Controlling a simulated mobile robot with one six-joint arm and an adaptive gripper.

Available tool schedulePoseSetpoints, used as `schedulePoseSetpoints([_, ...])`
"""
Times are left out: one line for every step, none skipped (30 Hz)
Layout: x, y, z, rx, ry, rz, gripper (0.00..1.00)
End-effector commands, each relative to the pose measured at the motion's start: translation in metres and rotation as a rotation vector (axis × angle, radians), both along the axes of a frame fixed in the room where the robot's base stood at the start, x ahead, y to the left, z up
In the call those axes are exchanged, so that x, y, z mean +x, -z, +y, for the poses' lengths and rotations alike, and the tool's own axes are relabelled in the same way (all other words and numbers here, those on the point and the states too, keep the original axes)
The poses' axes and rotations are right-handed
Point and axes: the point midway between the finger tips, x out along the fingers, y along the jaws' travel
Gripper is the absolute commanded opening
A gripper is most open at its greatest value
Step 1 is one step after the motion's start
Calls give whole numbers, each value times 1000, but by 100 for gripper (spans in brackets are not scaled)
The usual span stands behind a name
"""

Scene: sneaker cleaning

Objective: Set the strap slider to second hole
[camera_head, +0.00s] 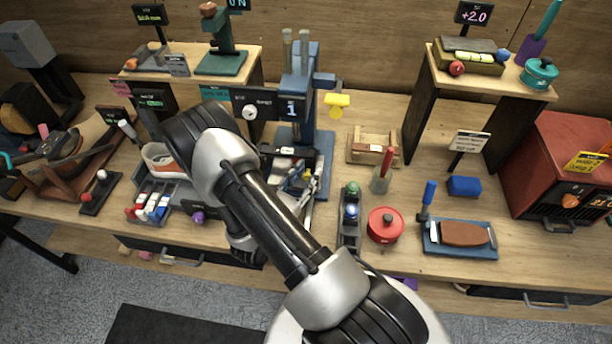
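I cannot pick out the strap slider or its holes with certainty at this size. A blue upright station (301,85) with a small display reading 1 stands at the back middle of the bench. At the far left, a brown sloped stand (52,182) holds a dark shoe-like piece, too small to read in detail. My arm reaches from the bottom middle up to the left, in front of the bench. Its far links bend down behind the forearm, which hides my gripper's fingers and whatever is near them.
A red lidded pot (384,225), a blue tray (459,240) with a brown block and a red oven-like box (565,170) stand to the right. Raised shelves stand at the back. Some bare wood shows between items on the right.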

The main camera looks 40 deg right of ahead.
Motion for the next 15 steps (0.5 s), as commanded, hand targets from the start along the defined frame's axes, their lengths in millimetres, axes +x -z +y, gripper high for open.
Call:
schedulePoseSetpoints([0, 0, 0, 0, 0, 0, 41])
schedulePoseSetpoints([0, 0, 0, 0, 0, 0, 41])
schedulePoseSetpoints([0, 0, 0, 0, -1, 0, 41])
schedulePoseSetpoints([0, 0, 0, 0, -1, 0, 41])
schedulePoseSetpoints([0, 0, 0, 0, -1, 0, 41])
schedulePoseSetpoints([0, 0, 0, 0, -1, 0, 41])
schedulePoseSetpoints([0, 0, 0, 0, -1, 0, 41])
schedulePoseSetpoints([0, 0, 0, 0, -1, 0, 41])
schedulePoseSetpoints([0, 0, 1, 0, -2, 0, 41])
schedulePoseSetpoints([0, 0, 2, 0, -2, 0, 41])
schedulePoseSetpoints([0, 0, 3, 0, -3, 0, 41])
schedulePoseSetpoints([-1, 0, 6, 0, -5, 1, 41])
schedulePoseSetpoints([-1, 0, 9, 0, -5, 1, 41])
schedulePoseSetpoints([-2, 0, 13, 1, -6, 1, 41])
schedulePoseSetpoints([-4, 0, 19, 1, -7, 1, 41])
